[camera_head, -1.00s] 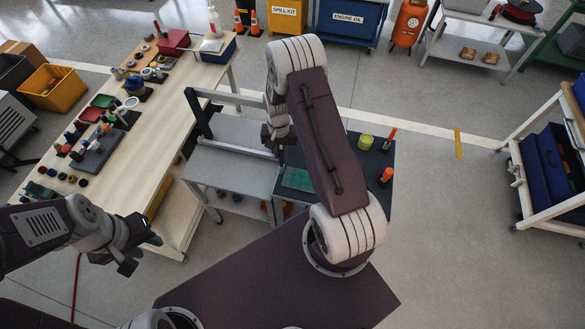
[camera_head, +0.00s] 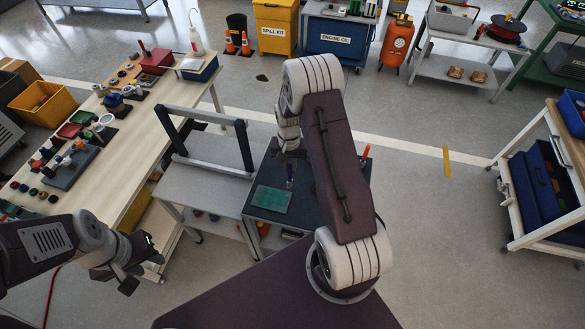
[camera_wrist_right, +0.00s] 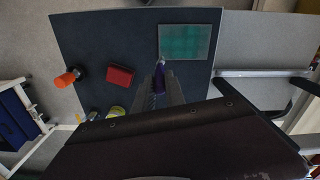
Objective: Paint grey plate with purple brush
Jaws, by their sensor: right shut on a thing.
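The plate (camera_head: 271,198) lies on a dark-topped table. It looks teal-green over most of its face, with a grey rim; it also shows in the right wrist view (camera_wrist_right: 165,42). My right gripper (camera_wrist_right: 160,84) is shut on the purple brush (camera_wrist_right: 158,78), which points toward the plate's lower left edge in that view. In the head view the brush (camera_head: 290,183) hangs beside the plate's upper right. I cannot tell whether its tip touches the plate. My left gripper (camera_head: 141,272) is open and empty, away from the plate, near the bench's front end.
A red block (camera_wrist_right: 120,76), an orange-topped item (camera_wrist_right: 68,78) and a yellow jar (camera_wrist_right: 116,112) share the dark tabletop (camera_wrist_right: 90,35). A grey cart with a dark frame (camera_head: 205,185) adjoins it. A long wooden bench (camera_head: 125,155) with many small items stands left. Open floor lies right.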

